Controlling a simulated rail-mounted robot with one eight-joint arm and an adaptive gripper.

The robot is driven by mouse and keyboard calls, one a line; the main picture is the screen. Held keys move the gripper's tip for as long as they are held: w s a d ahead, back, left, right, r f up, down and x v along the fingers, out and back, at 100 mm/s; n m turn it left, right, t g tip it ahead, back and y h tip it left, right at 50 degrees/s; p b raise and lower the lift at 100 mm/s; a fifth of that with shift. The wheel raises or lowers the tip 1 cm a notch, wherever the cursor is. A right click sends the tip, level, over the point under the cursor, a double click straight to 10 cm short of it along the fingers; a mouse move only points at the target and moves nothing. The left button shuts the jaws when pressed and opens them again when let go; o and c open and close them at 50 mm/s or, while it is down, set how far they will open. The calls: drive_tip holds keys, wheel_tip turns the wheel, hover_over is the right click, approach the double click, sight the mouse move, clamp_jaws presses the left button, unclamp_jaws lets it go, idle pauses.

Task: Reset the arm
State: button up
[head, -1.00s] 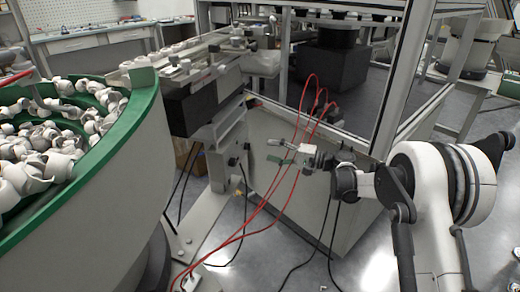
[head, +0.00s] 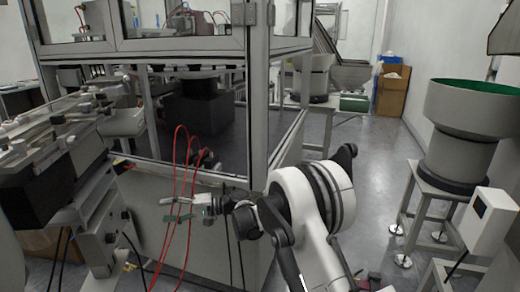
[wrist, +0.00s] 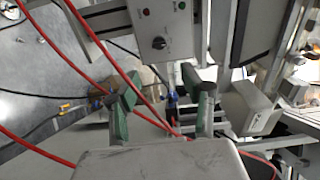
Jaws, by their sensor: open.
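My gripper (head: 174,209) is at the end of my white arm, left of the centre in the head view, in front of the pale cabinet panel (head: 150,232) of the assembly cell. In the wrist view my gripper (wrist: 163,112) has its two green-padded fingers spread well apart. It is open, and I see nothing held between the fingers. Red hoses (head: 182,165) loop close by the gripper in the head view, and they cross the wrist view (wrist: 95,75). I cannot tell whether they touch the fingers.
A framed glass enclosure (head: 258,100) stands behind my arm. A feeder rail unit (head: 60,140) is at the left. A grey bowl feeder (head: 470,110) on a stand and a white control box (head: 488,228) are at the right. Cardboard boxes (head: 392,90) stand far back. Open floor (head: 365,170) lies between.

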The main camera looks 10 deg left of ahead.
drive_tip(key=s+d+r+m+t+h, duration=0.1)
drive_tip(key=s+d+r+t+h, duration=0.15)
drive_tip(key=d+r, duration=0.45)
drive_tip(key=s+d+r+m+t+h, duration=0.1)
drive_tip(key=d+r+t+h, duration=0.15)
drive_tip(key=d, duration=0.95)
drive_tip(key=s+d+r+m+t+h, duration=0.1)
drive_tip(key=s+d+r+t+h, duration=0.15)
drive_tip(key=d+r, duration=0.5)
drive_tip(key=s+d+f+t+h, duration=0.2)
drive_tip(key=s+d+h, duration=0.1)
drive_tip(key=s+d, duration=0.65)
drive_tip(key=s+d+f+t+h, duration=0.1)
drive_tip(key=s+d+f+h, duration=0.15)
drive_tip(key=s+d, duration=0.65)
drive_tip(key=s+d+f+t+h, duration=0.2)
drive_tip(key=s+d+h, duration=0.25)
drive_tip(key=d, duration=0.95)
wheel_tip(320, 180, up, 13)
drive_tip(key=p, duration=1.3)
drive_tip(key=shift+d+r, duration=0.15)
drive_tip(key=shift+o, duration=0.4)
drive_tip(key=shift+y, duration=0.25)
